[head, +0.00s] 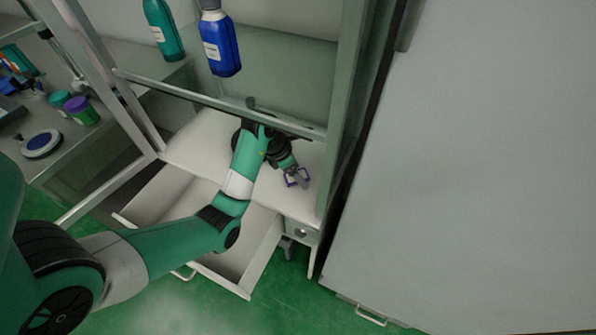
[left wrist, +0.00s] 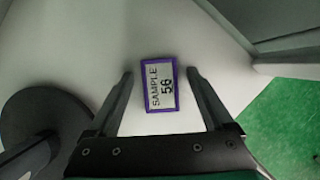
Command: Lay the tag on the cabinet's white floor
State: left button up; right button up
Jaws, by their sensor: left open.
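The tag is a small white plate with a purple rim, reading "SAMPLE 56" (left wrist: 160,84). It appears to lie flat on the cabinet's white floor (left wrist: 200,45), just ahead of and between my left gripper's fingertips. My left gripper (left wrist: 160,82) is open, with a clear gap between each finger and the tag. In the head view my left arm reaches into the cabinet, and the left gripper (head: 297,178) is low over the white floor (head: 270,190) near its right side. The tag's purple rim shows there, partly hidden by the fingers. My right gripper is not in view.
A black round base (left wrist: 45,115) stands on the floor left of the gripper. An open drawer (head: 165,200) juts out below. The cabinet's front rail (head: 220,103) and right post (head: 340,130) are close to my arm. Bottles (head: 219,42) stand above.

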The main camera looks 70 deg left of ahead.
aim_at(287, 179)
pick_arm(q)
jog(key=shift+r, duration=0.25)
jog(key=s+p, duration=0.1)
jog(key=s+r+p, duration=0.1)
jog(key=p, duration=0.1)
jog(key=s+p, duration=0.1)
jog(key=shift+s+a+r, duration=0.15)
jog(key=shift+s+r, duration=0.1)
jog(key=shift+r, duration=0.1)
jog(key=s+p, duration=0.1)
jog(key=s, duration=0.2)
jog(key=s+p, duration=0.1)
jog(key=s, duration=0.1)
jog(key=s+p, duration=0.1)
jog(key=s, duration=0.2)
jog(key=shift+s+a+f, duration=0.2)
jog(key=shift+s+f, duration=0.1)
jog(key=shift+f, duration=0.05)
jog(key=shift+s+f, duration=0.1)
jog(key=shift+s, duration=0.05)
